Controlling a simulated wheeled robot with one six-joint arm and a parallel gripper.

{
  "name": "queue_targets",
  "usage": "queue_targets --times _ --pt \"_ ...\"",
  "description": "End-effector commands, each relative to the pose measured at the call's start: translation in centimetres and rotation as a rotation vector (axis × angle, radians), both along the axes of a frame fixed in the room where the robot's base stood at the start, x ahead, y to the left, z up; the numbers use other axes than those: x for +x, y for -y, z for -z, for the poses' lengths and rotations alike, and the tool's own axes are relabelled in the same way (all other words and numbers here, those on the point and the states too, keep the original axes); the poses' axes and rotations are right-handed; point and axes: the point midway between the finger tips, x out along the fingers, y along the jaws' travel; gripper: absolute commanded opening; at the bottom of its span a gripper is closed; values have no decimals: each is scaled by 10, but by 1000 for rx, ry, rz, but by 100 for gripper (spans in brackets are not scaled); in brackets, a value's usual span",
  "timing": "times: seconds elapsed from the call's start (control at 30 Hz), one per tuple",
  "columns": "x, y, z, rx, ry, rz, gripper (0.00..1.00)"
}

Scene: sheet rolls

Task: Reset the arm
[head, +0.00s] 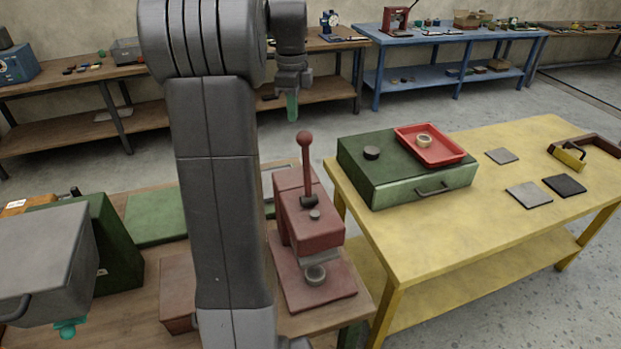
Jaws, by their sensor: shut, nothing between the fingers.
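My grey arm rises through the middle of the head view and bends over at the top. My gripper (292,108) hangs from its end, pointing down, with green fingertips together and nothing held. It appears above and behind the red lever press (310,222) in the picture, apart from everything. The press stands on the brown bench, its lever with a round red knob (305,139) upright. My arm hides part of the brown bench and what lies behind it.
A yellow table (430,237) at right holds a green drawer box (390,182), a red tray (446,157) with a tan ring, and several flat plates. A grey box (45,262) stands at lower left. A blue bench (470,80) is at the back. Open floor lies between.

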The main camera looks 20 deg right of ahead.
Motion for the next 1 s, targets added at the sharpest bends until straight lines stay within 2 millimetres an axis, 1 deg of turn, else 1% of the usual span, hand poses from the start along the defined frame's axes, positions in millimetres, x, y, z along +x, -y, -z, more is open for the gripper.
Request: queue_targets --times 0.17,0.27,0.5,0.6,0.73,1.0 --pt "-1 0 7 1 -1 0 0" --pt "-4 0 19 0 -2 1 0" --pt "-12 -1 57 1 -2 1 0" --pt "-14 -1 68 1 -1 1 0" --pt "-15 -1 77 0 0 1 0" --pt "-16 -1 78 0 0 0 0"
